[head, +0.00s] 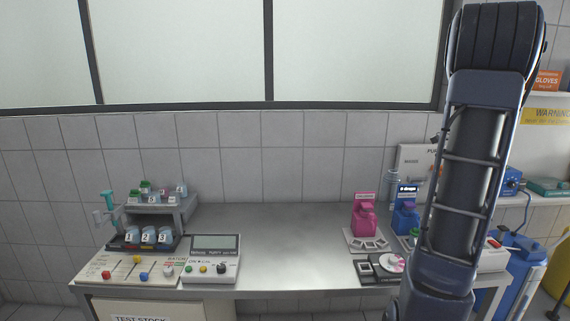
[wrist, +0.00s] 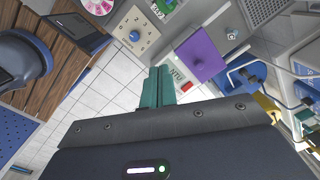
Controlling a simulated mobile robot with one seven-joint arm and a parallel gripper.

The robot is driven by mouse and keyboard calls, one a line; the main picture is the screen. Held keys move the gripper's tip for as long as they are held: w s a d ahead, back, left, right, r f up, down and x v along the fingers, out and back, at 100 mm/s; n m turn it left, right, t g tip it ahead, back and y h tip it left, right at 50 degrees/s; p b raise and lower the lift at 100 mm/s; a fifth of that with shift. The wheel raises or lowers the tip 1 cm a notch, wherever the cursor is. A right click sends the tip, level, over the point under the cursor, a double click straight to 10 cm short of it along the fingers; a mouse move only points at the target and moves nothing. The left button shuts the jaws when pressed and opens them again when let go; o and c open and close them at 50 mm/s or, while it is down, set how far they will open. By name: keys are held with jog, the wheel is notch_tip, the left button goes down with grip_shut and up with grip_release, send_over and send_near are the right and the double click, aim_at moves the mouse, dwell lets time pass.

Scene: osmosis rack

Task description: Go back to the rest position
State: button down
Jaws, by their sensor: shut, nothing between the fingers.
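My gripper (wrist: 158,86) shows in the wrist view as two teal fingers pressed together with nothing between them. It hangs over open space, with white floor tiles beneath. In the head view my arm rises along the right side, and my gripper is out of that picture. The steel bench (head: 285,235) fills the middle of the head view. My arm hides part of its right end.
The bench middle is clear. Blue (head: 524,260) and yellow containers stand at the right.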

jog(key=s+a+n+t, duration=0.1)
jog(key=s+a+n, duration=0.5)
jog(key=a+n, duration=0.2)
jog(key=s+a+r+n+t, duration=0.1)
jog(key=s+a+n, duration=0.6)
jog(key=a, duration=0.5)
jog(key=s+a+n+t, duration=0.1)
jog(key=s+a+n, duration=0.6)
jog(key=a+n, duration=0.2)
jog(key=shift+a+r+t, duration=0.2)
jog(key=shift+a+t, duration=0.2)
jog(key=shift+a, duration=0.6)
dwell(0.4)
